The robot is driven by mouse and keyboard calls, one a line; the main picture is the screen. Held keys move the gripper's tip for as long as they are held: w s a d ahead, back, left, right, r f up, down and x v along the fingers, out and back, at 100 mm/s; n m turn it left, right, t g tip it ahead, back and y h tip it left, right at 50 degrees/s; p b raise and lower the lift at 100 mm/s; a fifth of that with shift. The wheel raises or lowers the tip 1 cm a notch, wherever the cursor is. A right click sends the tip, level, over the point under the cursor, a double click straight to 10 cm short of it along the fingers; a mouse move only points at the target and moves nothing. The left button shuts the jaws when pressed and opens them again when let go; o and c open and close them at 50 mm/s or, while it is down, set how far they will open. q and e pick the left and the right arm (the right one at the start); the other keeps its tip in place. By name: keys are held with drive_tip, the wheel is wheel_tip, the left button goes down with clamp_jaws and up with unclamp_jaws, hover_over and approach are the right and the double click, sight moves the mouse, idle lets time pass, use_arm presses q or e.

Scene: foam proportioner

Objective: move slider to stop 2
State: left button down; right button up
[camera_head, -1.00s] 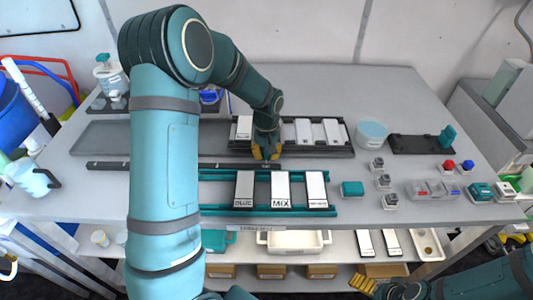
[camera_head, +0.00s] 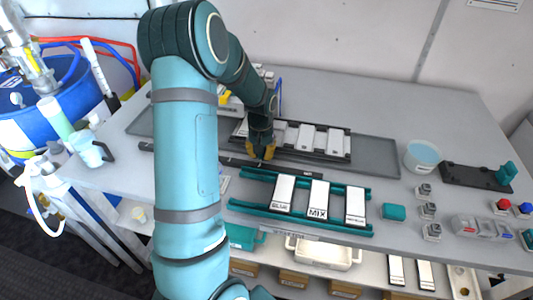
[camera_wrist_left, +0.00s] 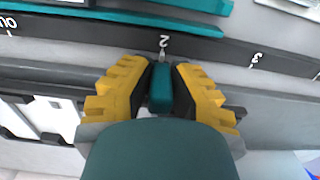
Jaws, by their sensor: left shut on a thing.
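The slider is a dark carriage (camera_head: 342,157) with white plates, on a grey track on the table. Its teal knob (camera_wrist_left: 160,88) shows in the left wrist view. My left gripper (camera_head: 262,152) is shut on this knob; its yellow fingers (camera_wrist_left: 160,92) press on both sides. The dark scale strip (camera_wrist_left: 210,52) runs just beyond the fingers. The mark 2 (camera_wrist_left: 164,42) is almost in line with the knob, and the mark 3 (camera_wrist_left: 257,57) lies to the right. My left arm hides the carriage's left part in the head view. My right gripper is out of view.
A teal rack (camera_head: 300,225) with labelled white plates, one reading MIX (camera_head: 318,200), stands in front of the track. A round tub (camera_head: 422,157) and small switches (camera_head: 428,210) are to the right. A blue drum (camera_head: 50,110) stands left of the table.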

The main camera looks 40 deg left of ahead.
use_arm(q)
drive_tip(key=shift+s+f, duration=0.1)
drive_tip(key=c, duration=0.9)
unclamp_jaws()
wheel_tip(320, 180, up, 12)
drive_tip(key=shift+r, duration=0.1)
